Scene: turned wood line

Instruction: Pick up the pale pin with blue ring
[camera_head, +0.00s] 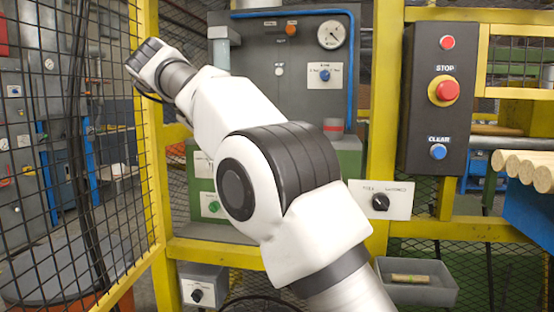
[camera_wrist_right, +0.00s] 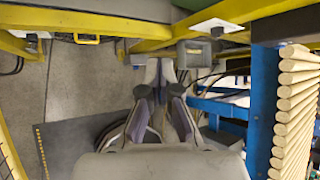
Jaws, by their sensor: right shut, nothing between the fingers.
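A short pale wooden piece (camera_head: 410,278) lies in a grey tray (camera_head: 442,295) at the lower right of the head view. It is too small for me to tell whether it bears a blue ring. No pin with a clear blue ring shows in either view. My right gripper (camera_wrist_right: 160,70) is in the right wrist view, shut and empty, over the floor area and apart from any pin. In the head view my right arm crosses the middle and hides part of the panel. My left gripper is in neither view.
Pale turned dowels (camera_head: 528,170) are stacked at the right, also in the wrist view (camera_wrist_right: 294,110). A yellow frame (camera_head: 385,120) with mesh stands ahead. It carries a black box (camera_head: 436,120) with stop and clear buttons. A black mesh fence (camera_head: 70,150) is at the left.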

